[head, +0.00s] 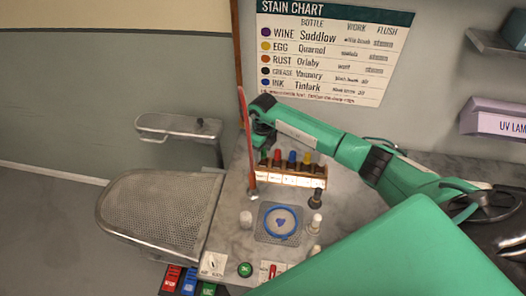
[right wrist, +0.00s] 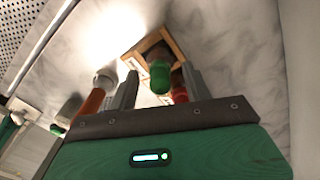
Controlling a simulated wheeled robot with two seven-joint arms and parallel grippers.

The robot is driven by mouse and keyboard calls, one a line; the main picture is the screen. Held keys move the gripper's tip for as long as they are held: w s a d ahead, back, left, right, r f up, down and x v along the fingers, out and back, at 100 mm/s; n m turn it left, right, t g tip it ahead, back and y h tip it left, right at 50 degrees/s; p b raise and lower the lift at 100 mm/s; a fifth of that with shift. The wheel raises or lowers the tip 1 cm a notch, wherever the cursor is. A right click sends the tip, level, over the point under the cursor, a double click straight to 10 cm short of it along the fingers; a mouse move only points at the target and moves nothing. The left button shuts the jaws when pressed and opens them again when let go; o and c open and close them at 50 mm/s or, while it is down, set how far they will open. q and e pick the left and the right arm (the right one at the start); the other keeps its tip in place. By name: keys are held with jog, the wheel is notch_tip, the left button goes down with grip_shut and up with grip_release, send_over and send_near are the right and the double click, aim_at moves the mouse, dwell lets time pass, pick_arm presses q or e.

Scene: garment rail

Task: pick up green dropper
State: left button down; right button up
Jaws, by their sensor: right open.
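The green dropper (right wrist: 160,76) has a rounded green top and shows in the right wrist view between the two fingers of my right gripper (right wrist: 158,88). The fingers are open, one on each side, with no visible grip on it. A red-topped dropper (right wrist: 180,88) is close beside it, by the right finger. In the head view my right gripper (head: 261,137) hangs over the left end of the wooden rack (head: 299,180), largely covering that end. My left gripper is not in view.
A tall red rod (head: 249,140) stands just left of my gripper. Red (head: 277,157), blue (head: 292,158) and yellow (head: 308,158) droppers stand in the rack. A blue ring (head: 282,221) and white-topped bottles (head: 316,222) are in front; a mesh board (head: 160,212) is at left.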

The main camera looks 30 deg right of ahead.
jog(key=c, duration=1)
jog(key=shift+c, duration=0.2)
notch_tip(320, 180, up, 20)
jog(key=b, duration=0.7)
